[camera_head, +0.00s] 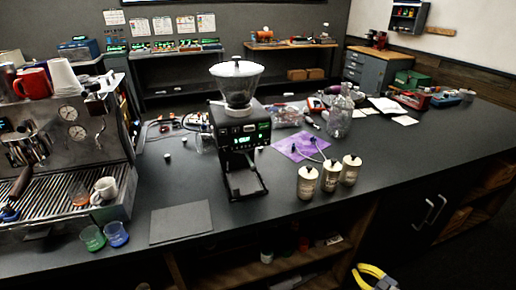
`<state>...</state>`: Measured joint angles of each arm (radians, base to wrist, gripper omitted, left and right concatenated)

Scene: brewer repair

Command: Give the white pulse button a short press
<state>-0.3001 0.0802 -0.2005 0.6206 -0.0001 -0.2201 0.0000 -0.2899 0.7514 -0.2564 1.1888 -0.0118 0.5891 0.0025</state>
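A black grinder (240,127) with a clear hopper (237,82) stands upright near the middle of the counter. Its front panel has a lit green display (243,141). Small pale marks show around the display, but they are too small to tell which is the white pulse button. My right gripper (372,279), yellow and black, shows only partly at the bottom edge, in front of the counter. It is well below and to the right of the grinder and touches nothing that I can see. Its finger opening is unclear. My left gripper is not in view.
An espresso machine (75,125) stands at the left, with cups (104,190) on its tray. A dark mat (181,222) lies left of the grinder. Several canisters (307,182), a purple sheet (300,146) and a clear bottle (338,117) are to its right. The counter's right front is clear.

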